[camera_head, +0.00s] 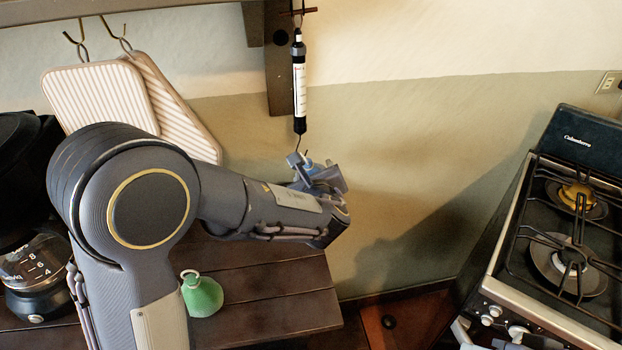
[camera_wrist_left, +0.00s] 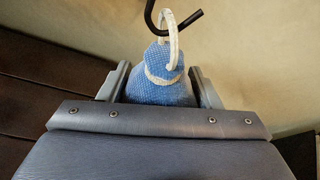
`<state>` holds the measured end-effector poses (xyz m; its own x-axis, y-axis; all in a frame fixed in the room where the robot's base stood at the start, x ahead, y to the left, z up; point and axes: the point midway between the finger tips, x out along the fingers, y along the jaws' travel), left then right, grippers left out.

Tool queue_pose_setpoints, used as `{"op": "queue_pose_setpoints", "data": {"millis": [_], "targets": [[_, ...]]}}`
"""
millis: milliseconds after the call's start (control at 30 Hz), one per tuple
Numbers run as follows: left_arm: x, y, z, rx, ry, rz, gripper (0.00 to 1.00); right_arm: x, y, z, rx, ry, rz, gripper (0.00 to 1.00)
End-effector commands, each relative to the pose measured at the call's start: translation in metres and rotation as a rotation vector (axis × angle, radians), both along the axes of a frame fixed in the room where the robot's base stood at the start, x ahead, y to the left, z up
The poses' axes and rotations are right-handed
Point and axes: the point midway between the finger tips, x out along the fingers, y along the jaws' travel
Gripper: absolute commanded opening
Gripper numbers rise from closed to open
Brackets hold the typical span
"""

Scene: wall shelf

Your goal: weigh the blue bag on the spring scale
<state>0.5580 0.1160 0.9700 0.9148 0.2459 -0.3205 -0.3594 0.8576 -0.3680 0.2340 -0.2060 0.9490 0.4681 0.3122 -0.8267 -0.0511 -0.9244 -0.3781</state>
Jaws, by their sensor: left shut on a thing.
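The spring scale (camera_head: 299,85) is a dark tube with a white label, hanging upright from the shelf bracket. Its dark hook (camera_wrist_left: 181,24) shows at the top of the left wrist view. The blue bag (camera_wrist_left: 160,88) has a pale cord around its neck and a whitish ring (camera_wrist_left: 173,42) on top. My left gripper (camera_head: 316,174) is shut on the blue bag, just below the scale. The hook crosses the ring's opening in the left wrist view; I cannot tell whether it carries the ring.
A green bag (camera_head: 202,295) with a ring stands on the dark wooden table (camera_head: 280,300), beside my left arm. Ribbed boards (camera_head: 98,95) hang on wall hooks at the left. A black appliance (camera_head: 35,270) stands far left. A gas stove (camera_head: 560,230) is at the right.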

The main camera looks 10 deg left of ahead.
Motion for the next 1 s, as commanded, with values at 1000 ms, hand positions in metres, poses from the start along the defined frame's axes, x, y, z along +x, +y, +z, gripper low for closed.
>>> {"op": "queue_pose_setpoints", "data": {"millis": [1000], "targets": [[0.015, -0.036, 0.016, -0.055, -0.026, -0.002, 0.2, 0.0, 0.0, 0.011, 0.0, 0.0, 0.0, 0.36]]}}
